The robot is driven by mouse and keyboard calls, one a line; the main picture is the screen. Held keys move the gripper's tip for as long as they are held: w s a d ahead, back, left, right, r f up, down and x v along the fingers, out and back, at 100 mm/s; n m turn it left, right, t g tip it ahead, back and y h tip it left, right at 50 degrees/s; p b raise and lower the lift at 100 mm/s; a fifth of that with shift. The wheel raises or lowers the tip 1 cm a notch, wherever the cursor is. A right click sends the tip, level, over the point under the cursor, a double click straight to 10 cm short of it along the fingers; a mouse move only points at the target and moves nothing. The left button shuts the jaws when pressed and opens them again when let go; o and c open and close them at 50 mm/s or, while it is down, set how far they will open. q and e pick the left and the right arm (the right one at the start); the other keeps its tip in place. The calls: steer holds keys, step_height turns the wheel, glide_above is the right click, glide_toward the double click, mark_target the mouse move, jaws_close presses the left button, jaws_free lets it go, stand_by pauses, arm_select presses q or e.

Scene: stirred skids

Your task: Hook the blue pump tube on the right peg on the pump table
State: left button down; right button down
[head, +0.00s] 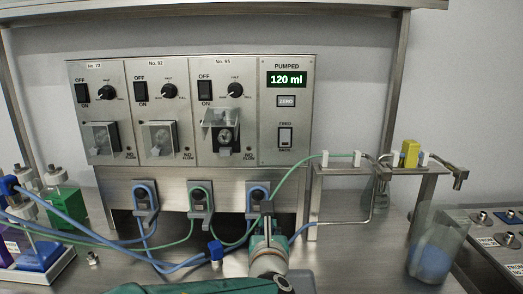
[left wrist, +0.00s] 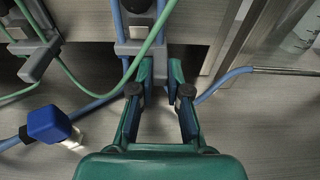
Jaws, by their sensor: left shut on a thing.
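The right peg (head: 257,193) is on a grey bracket under the pump housing, and its bracket also shows in the left wrist view (left wrist: 138,48). The blue pump tube (head: 302,230) arches over this peg, with a leg down each side. In the left wrist view, the blue tube (left wrist: 225,80) runs behind the fingers and off to the right. My left gripper (head: 267,228) is just below and in front of the peg. My right gripper is not in view.
A green tube (head: 301,161) crosses close to the right peg toward a metal stand (head: 343,171). The middle peg (head: 200,195) carries green tube, the left peg (head: 145,194) blue. A blue connector (head: 215,249) lies left of the gripper. A beaker (head: 434,250) stands at the right.

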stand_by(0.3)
arm_select(q)
steer(key=c, duration=1)
jaws_free()
steer(key=shift+o, duration=0.2)
steer(key=shift+s, duration=0.25)
steer(key=shift+s+r, duration=0.1)
steer(key=shift+s, duration=0.45)
steer(key=shift+s, duration=0.15)
steer(key=shift+s+r+b, duration=0.15)
steer(key=shift+s+b, duration=0.25)
steer(key=shift+s, duration=0.15)
steer(key=shift+s, duration=0.15)
steer(key=shift+s+r, duration=0.15)
steer(key=shift+s, duration=0.45)
